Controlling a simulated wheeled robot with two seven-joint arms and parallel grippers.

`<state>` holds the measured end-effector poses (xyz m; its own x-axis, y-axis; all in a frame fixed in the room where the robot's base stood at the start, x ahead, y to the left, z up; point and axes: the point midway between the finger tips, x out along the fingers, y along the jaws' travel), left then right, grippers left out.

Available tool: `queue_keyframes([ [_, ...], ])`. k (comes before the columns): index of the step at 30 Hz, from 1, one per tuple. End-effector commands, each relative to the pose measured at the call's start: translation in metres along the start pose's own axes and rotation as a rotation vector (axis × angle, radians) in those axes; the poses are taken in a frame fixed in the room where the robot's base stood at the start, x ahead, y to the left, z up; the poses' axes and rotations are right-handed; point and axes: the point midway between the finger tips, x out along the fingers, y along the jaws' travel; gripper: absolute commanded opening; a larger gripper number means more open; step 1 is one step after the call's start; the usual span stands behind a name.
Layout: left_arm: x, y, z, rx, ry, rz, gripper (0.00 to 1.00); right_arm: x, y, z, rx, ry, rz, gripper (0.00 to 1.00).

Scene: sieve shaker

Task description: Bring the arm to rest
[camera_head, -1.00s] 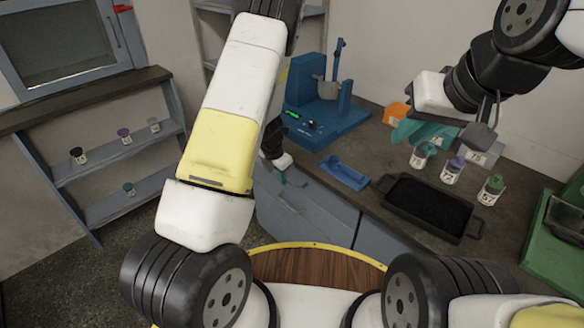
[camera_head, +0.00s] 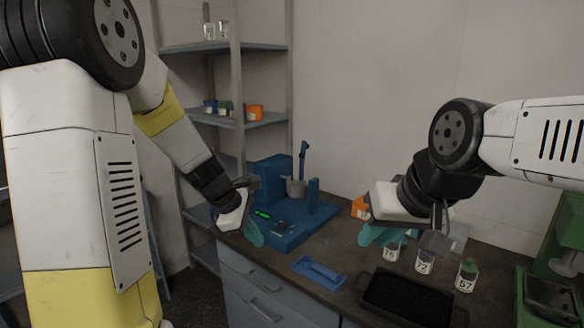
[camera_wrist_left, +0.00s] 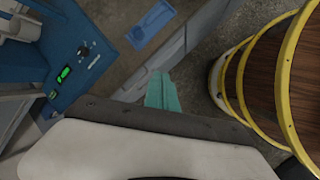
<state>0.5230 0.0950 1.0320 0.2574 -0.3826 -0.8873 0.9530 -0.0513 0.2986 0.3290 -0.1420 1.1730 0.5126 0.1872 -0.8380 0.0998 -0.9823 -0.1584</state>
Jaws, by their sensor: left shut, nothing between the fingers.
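My left arm comes in from the left of the head view and reaches down toward the bench. My left gripper (camera_head: 254,236) has teal fingers and appears in front of the left part of the blue machine. In the left wrist view its teal fingers (camera_wrist_left: 161,92) are together and empty, above the floor beside the cabinet front. My right gripper (camera_head: 372,236) hangs over the back of the bench near the labelled jars. Its fingers are partly hidden by its own wrist, so I cannot tell their opening.
The blue machine (camera_head: 285,240) stands on the bench with a blue tray (camera_head: 319,271) in front. A black pan (camera_head: 408,297) and several labelled jars (camera_head: 466,275) sit to the right. A shelf rack (camera_head: 238,120) stands behind. My round wooden base shows in the left wrist view.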

Motion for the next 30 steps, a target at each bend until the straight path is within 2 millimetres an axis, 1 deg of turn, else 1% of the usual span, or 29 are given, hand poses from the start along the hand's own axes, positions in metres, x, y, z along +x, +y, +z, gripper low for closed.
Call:
queue_keyframes([
  [1, -0.026, -0.006, 0.010, 0.122, -0.011, 0.027, 0.00, 0.000, 0.000, 0.000, 0.000, 0.000, 0.000, 0.20],
  [3, -0.054, -0.019, 0.021, 0.303, -0.011, 0.049, 0.00, 0.000, 0.000, 0.000, 0.000, 0.000, 0.000, 0.20],
  [6, -0.091, -0.040, 0.033, 0.564, 0.012, 0.077, 0.00, 0.000, 0.000, 0.000, 0.000, 0.000, 0.000, 0.20],
  [9, -0.124, -0.065, 0.040, 0.826, 0.062, 0.100, 0.00, 0.000, 0.000, 0.000, 0.000, 0.000, 0.000, 0.20],
  [12, -0.150, -0.091, 0.043, 1.076, 0.136, 0.105, 0.00, 0.000, 0.000, 0.000, 0.000, 0.000, 0.000, 0.20],
  [15, -0.170, -0.113, 0.043, 1.287, 0.220, 0.091, 0.00, 0.000, 0.000, 0.000, 0.000, 0.000, 0.000, 0.20],
  [18, -0.183, -0.131, 0.040, 1.441, 0.293, 0.067, 0.00, 0.000, 0.000, 0.000, 0.000, 0.000, 0.000, 0.20],
  [21, -0.190, -0.141, 0.038, 1.534, 0.340, 0.045, 0.00, 0.000, 0.000, 0.000, 0.000, 0.000, 0.000, 0.20],
  [24, -0.192, -0.146, 0.037, 1.577, 0.361, 0.031, 0.00, 0.000, 0.000, 0.000, 0.000, 0.000, 0.000, 0.20],
  [30, -0.192, -0.146, 0.037, 1.577, 0.361, 0.031, 0.00, 0.000, 0.000, 0.000, 0.000, 0.000, 0.000, 0.20],
])
